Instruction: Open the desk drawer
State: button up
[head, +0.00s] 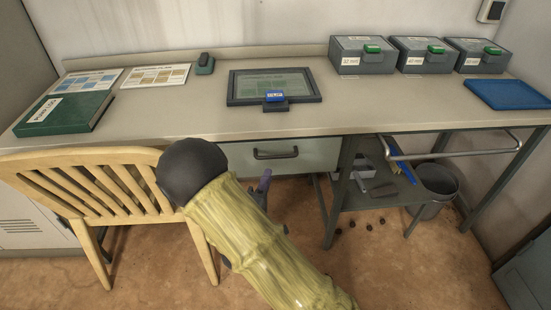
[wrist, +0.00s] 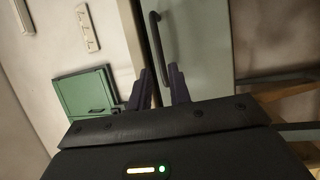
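The desk drawer (head: 320,157) has a pale grey-green front under the desktop and looks shut. Its dark bar handle (head: 275,154) is on the front, and it also shows in the wrist view (wrist: 156,35). My gripper (wrist: 161,70) is open, with a gap between its two dark fingers. In the wrist view the fingertips point towards the drawer front, and the handle appears ahead of the gap; I cannot tell whether they touch it. In the head view my arm hides most of the gripper, which is low in front of the drawer.
A wooden chair (head: 100,183) stands left of my arm. The desktop (head: 210,100) holds a green binder (head: 66,113), a framed panel (head: 274,86), several grey boxes (head: 363,55) and a blue tray (head: 508,94). A metal rail (head: 460,153) and a bucket (head: 436,184) are at the right.

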aim_at(276, 157)
jog(key=b+x, duration=0.1)
jog(key=x, duration=0.7)
jog(key=shift+w+d, duration=0.15)
jog(key=shift+w, duration=0.2)
grip_shut()
